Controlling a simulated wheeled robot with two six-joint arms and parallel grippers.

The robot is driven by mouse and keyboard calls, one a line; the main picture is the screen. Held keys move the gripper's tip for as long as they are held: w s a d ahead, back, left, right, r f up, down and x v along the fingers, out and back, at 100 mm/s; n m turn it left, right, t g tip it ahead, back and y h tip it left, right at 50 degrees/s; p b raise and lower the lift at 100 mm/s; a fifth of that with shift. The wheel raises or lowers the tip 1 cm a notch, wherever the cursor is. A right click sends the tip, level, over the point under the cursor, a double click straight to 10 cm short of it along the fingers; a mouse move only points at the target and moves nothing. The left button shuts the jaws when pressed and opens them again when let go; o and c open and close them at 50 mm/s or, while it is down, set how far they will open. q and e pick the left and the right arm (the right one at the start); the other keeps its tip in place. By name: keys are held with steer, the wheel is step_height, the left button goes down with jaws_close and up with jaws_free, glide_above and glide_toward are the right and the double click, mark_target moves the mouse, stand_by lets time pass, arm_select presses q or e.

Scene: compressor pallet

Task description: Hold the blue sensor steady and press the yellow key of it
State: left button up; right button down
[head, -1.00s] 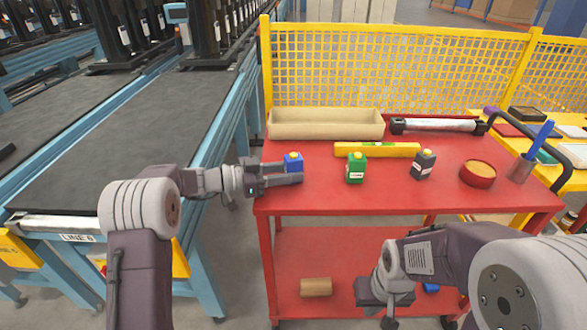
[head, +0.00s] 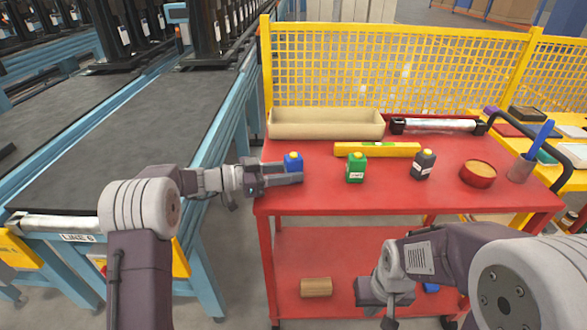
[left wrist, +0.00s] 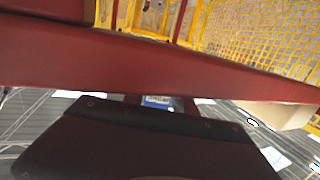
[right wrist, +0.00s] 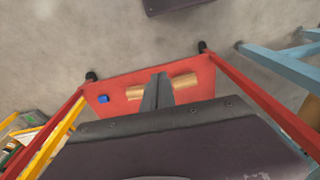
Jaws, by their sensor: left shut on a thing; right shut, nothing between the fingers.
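The blue sensor (head: 293,161) with its yellow key (head: 292,154) on top stands upright at the left front corner of the red cart top. My left gripper (head: 298,173) is shut on it from the left, the near finger covering its lower part. In the left wrist view a labelled blue face of the sensor (left wrist: 156,100) shows between dark gripper parts. My right gripper (head: 372,291) is low in front of the cart, away from the sensor. In the right wrist view its fingers (right wrist: 158,90) are shut and empty, pointing toward the lower shelf.
A green sensor (head: 356,168) and a black one (head: 423,164), both with yellow keys, stand to the right. Behind are a yellow level (head: 377,149) and a beige tray (head: 325,136). The front middle is clear.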

stand_by(0.7)
step_height(320, 180, up, 38)
steer(key=f+m+t+y, duration=0.1)
steer(key=m+t+y, duration=0.1)
steer(key=t+y, duration=0.35)
glide_above(296, 159)
steer(key=shift+r+t, duration=0.25)
steer(key=shift+t, duration=0.1)
steer(key=shift+f, duration=0.1)
steer(key=shift+f, duration=4.35)
steer(key=shift+f, duration=0.15)
